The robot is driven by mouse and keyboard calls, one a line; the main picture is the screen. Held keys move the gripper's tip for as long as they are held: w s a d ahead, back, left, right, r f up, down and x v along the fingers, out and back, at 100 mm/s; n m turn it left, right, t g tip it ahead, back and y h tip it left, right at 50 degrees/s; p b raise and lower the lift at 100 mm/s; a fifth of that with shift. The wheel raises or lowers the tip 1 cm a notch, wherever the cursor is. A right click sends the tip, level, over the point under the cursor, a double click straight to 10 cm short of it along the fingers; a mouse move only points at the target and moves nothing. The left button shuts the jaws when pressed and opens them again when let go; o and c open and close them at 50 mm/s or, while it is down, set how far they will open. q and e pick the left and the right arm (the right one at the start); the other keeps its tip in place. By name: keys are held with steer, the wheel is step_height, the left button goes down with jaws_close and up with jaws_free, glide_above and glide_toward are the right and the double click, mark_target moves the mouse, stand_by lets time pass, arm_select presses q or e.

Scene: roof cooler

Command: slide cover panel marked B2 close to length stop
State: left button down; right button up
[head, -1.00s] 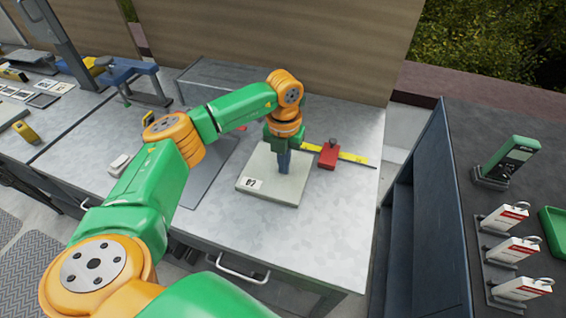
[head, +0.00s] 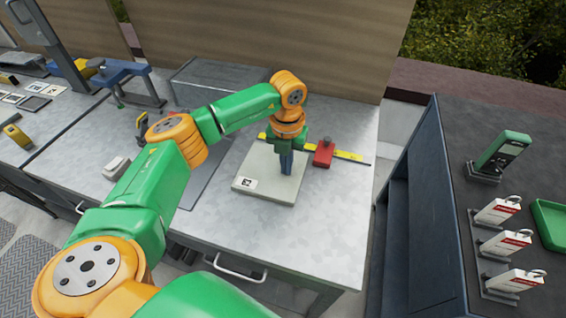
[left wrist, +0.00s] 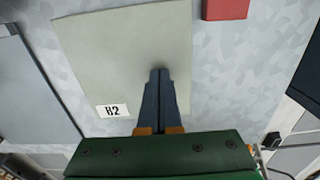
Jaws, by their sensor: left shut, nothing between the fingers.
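The cover panel marked B2 (head: 262,186) is a pale grey-green square plate lying flat on the metal bench. Its B2 label (head: 245,183) is near its left corner and also reads in the left wrist view (left wrist: 112,110). My left gripper (head: 286,173) points down over the right part of the panel, shut with nothing between its fingers. In the left wrist view the dark fingertips (left wrist: 159,73) overlap the panel (left wrist: 120,50); I cannot tell if they touch it. A red block (head: 324,153), seemingly the length stop, sits on a yellow rule (head: 352,157) beyond the panel, with a small gap between them.
A dark mat (head: 205,180) lies left of the panel, partly behind my arm. A grey box (head: 215,82) stands at the back. A dark side unit (head: 450,245) on the right holds instruments and a green tray (head: 552,222). The bench in front of the panel is clear.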

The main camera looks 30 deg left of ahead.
arm_select(q)
steer(key=shift+d, duration=0.2)
stand_by(0.3)
steer(key=shift+w+d, duration=0.15)
steer(key=shift+d, duration=0.15)
step_height(320, 180, up, 7)
steer(key=p, duration=0.6)
stand_by(0.4)
steer(key=shift+f, duration=0.1)
